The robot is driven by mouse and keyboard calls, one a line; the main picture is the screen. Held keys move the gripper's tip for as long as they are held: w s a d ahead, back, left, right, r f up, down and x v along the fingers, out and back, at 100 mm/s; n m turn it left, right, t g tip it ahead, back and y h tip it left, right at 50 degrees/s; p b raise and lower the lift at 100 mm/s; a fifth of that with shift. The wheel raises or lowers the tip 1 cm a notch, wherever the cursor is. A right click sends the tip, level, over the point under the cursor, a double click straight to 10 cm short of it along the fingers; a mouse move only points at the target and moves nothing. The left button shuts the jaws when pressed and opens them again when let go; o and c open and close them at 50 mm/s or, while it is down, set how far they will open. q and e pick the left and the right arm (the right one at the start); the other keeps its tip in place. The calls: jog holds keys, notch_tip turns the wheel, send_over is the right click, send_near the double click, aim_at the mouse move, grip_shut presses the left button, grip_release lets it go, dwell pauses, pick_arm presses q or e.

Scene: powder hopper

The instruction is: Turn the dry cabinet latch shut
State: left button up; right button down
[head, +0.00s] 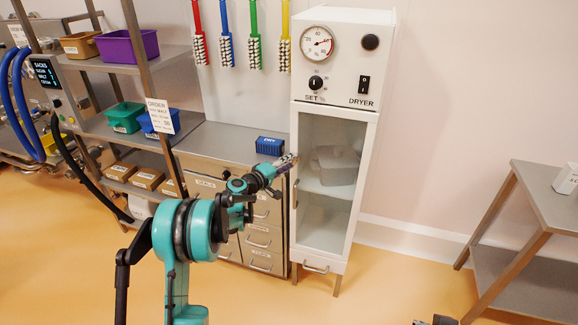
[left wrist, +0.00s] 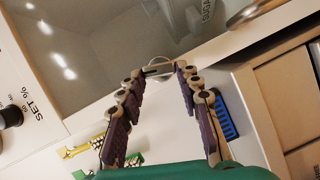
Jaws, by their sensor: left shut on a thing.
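The dry cabinet (head: 345,110) is white and tall, with a glass door (head: 326,215) that looks closed against its frame. My left gripper (head: 291,159) is at the left edge of the door, near its top half. In the left wrist view, the left gripper (left wrist: 158,72) has its fingertips on both sides of the small latch (left wrist: 158,68) and is shut on it. The fingers hide much of the latch, so its exact angle is hard to tell. A dark tip at the bottom edge, seemingly my right gripper (head: 436,320), barely shows.
The door handle (head: 295,193) is below the left gripper. A grey tub (head: 336,164) sits inside the cabinet. A blue box (head: 270,146) stands on the drawer counter (head: 228,142) at left. A steel table (head: 545,185) stands at right; the floor between is clear.

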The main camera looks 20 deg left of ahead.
pick_arm(q)
jog(key=shift+f+n+t+b, duration=0.2)
jog(key=shift+n+b, duration=0.15)
jog(key=shift+n, duration=0.3)
jog(key=shift+f+n+t+b, duration=0.1)
jog(key=shift+n+t+b, duration=0.15)
jog(key=shift+n, duration=0.4)
jog(key=shift+r+h, duration=0.1)
jog(key=shift+h, duration=0.2)
jog(key=o, duration=1.2)
jog(key=shift+c, duration=0.2)
jog(key=v, duration=1.2)
jog(key=shift+d, duration=0.1)
